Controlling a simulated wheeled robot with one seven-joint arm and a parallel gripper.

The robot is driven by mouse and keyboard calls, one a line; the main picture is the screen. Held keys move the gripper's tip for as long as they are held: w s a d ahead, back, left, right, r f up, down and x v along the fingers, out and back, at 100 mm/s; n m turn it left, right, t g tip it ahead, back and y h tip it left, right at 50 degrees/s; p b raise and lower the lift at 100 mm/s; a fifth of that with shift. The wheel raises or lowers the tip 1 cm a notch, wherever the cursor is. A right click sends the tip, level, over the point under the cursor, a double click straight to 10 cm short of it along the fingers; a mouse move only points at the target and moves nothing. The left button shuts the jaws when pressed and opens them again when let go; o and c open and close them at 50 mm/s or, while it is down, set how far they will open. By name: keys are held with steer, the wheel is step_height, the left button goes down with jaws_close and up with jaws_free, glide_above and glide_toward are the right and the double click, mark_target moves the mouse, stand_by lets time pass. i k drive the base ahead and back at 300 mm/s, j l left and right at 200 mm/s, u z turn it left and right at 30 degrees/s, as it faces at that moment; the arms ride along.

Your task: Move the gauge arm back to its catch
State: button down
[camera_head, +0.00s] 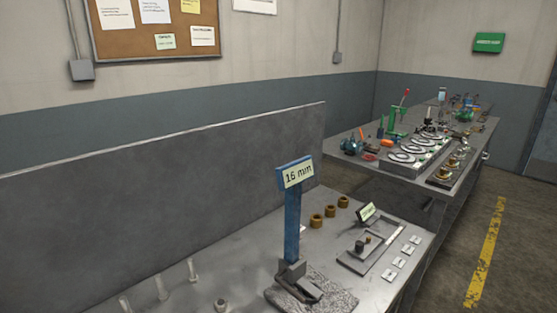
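A blue upright post (292,222) stands on the near workbench and carries a sign reading "16 mm" (298,173). At its foot is a grey metal block or lever (294,279) on a speckled stone-like base (325,293). This may be the gauge; I cannot tell which part is its arm or where its catch is. My gripper is not in view.
The near bench (385,283) holds several brown rings (330,211), a dark tray (357,257) with a small sign, small white tags (399,262) and pale pegs (160,287). A grey panel (170,210) backs it. A second, cluttered bench (400,178) stands behind. The floor at right (530,265) is clear.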

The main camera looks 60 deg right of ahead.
mark_target(294, 274)
steer(key=z, duration=0.9)
